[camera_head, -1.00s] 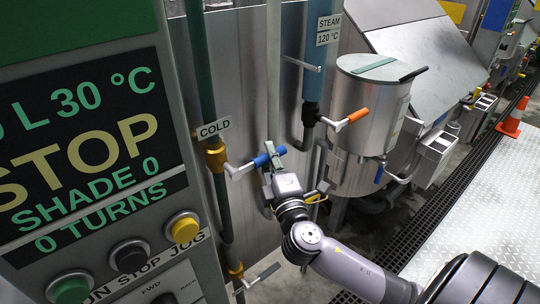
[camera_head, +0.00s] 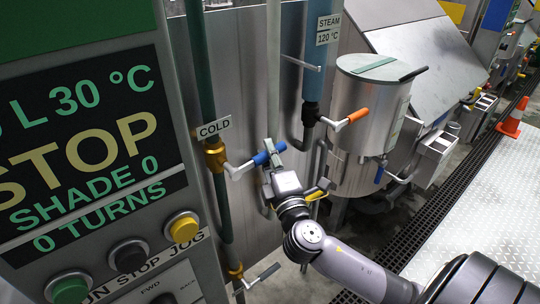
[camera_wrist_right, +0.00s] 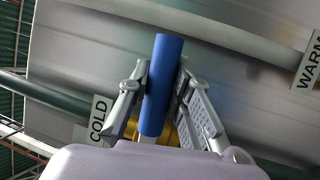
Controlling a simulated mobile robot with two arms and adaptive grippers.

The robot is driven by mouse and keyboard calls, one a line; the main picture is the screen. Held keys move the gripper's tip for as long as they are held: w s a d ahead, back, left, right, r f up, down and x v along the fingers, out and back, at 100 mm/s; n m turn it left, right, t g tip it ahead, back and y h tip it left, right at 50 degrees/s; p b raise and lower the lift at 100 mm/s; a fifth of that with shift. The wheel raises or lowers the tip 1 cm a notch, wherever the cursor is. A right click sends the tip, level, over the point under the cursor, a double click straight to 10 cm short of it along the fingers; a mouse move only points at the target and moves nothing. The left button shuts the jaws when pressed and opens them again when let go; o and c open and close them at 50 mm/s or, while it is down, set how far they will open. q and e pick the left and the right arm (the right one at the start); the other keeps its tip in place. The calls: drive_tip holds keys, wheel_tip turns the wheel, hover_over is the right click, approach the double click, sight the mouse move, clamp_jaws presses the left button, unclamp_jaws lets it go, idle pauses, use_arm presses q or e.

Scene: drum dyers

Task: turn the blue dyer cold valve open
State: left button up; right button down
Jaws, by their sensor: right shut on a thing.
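The cold valve has a blue lever handle (camera_head: 262,158) on a white arm, joined to a brass body (camera_head: 215,155) on the green pipe beside the COLD sign (camera_head: 213,128). The lever points right from the pipe, tilted slightly up. My right gripper (camera_head: 271,153) is shut on the blue handle. In the right wrist view the blue handle (camera_wrist_right: 161,85) stands between the two fingers of my right gripper (camera_wrist_right: 160,100), and the brass part behind is mostly hidden. My left gripper is not in view.
A control panel with a display (camera_head: 85,130) and several buttons stands at the left. A steam valve with an orange handle (camera_head: 358,115) and a steel drum tank (camera_head: 368,110) are to the right. Another lever (camera_head: 265,274) sits low on the green pipe. An orange cone (camera_head: 511,118) stands far right.

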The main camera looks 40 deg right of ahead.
sight(265, 151)
drive_tip(key=n, duration=0.1)
drive_tip(key=r+n+t, duration=0.1)
drive_tip(key=r+n+y, duration=0.1)
drive_tip(key=n, duration=0.1)
drive_tip(key=shift+a+r, duration=0.25)
drive_tip(key=shift+a, duration=0.05)
drive_tip(key=shift+a+r+n+t+y+b, duration=0.35)
drive_tip(key=shift+r+n+t+y, duration=0.3)
drive_tip(key=shift+n, duration=0.55)
drive_tip(key=r+n, duration=0.1)
drive_tip(key=a+r+n+y, duration=0.1)
drive_tip(key=n, duration=0.1)
drive_tip(key=shift+s+a+t, duration=0.1)
drive_tip(key=shift+t, duration=0.15)
drive_tip(key=shift+a+r+n+y, duration=0.35)
drive_tip(key=shift+n+y, duration=0.25)
drive_tip(key=shift+n, duration=0.4)
drive_tip(key=shift+a+r+n+y, duration=0.25)
drive_tip(key=shift+a+n+y, duration=0.25)
drive_tip(key=shift+n, duration=0.5)
drive_tip(key=shift+d+t+y, duration=0.1)
drive_tip(key=shift+t+y, duration=0.15)
drive_tip(key=shift+t, duration=0.05)
drive_tip(key=c, duration=1.4)
unclamp_jaws()
drive_tip(key=shift+c, duration=0.2)
